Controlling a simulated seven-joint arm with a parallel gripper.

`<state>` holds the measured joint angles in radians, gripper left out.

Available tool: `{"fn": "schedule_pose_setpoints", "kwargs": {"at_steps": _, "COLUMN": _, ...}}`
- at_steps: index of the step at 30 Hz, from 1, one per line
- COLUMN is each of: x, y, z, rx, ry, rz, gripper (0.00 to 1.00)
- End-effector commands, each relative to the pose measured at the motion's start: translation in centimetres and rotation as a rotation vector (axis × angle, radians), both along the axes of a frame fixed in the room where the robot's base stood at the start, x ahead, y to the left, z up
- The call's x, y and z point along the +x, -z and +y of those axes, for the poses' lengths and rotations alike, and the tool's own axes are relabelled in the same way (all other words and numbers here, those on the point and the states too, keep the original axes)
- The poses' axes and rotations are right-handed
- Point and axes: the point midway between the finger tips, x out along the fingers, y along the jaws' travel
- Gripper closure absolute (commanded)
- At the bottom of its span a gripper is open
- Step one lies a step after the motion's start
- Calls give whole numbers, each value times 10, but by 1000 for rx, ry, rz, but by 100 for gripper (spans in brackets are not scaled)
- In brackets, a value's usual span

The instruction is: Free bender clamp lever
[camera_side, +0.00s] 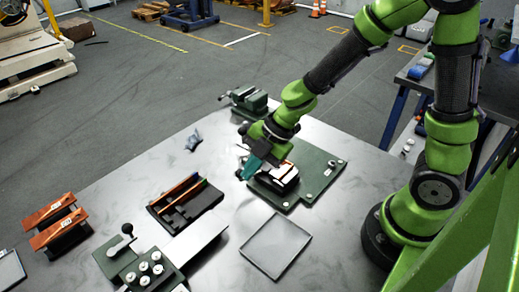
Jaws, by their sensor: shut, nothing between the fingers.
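A green base plate (315,172) lies on the table in front of my arm, with a dark block with a pale top (283,177) on its left part. My gripper (248,170), with teal fingers, is shut and empty at the left side of this block, pointing down. I cannot tell whether the fingers touch the block or a lever there; the wrist hides part of it. A lever with a black ball knob (127,229) stands on another green fixture (112,257) at the front left. I cannot tell which of these is the bender clamp.
A green vise (248,99) stands at the back edge. A black holder (190,206), white pegs (150,267), a flat grey strip (203,238) and orange-brown pieces (53,222) lie left. A shallow grey tray (275,244) lies in front. Bare table (335,240) lies right of the tray.

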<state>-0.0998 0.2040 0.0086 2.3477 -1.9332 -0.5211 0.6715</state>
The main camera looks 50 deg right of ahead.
Motion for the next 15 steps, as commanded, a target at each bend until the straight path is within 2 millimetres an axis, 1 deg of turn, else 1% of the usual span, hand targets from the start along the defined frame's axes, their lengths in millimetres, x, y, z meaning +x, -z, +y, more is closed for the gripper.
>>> {"fn": "schedule_pose_setpoints", "kwargs": {"at_steps": 3, "x": 6, "y": 0, "z": 3, "rx": 0, "ry": 110, "rz": 1, "gripper": 100}}
{"fn": "schedule_pose_setpoints", "kwargs": {"at_steps": 12, "x": 24, "y": 0, "z": 1, "rx": -1, "ry": 396, "rz": 0, "gripper": 100}}
{"fn": "schedule_pose_setpoints", "kwargs": {"at_steps": 15, "x": 30, "y": 0, "z": -2, "rx": 0, "ry": 409, "rz": 0, "gripper": 100}}
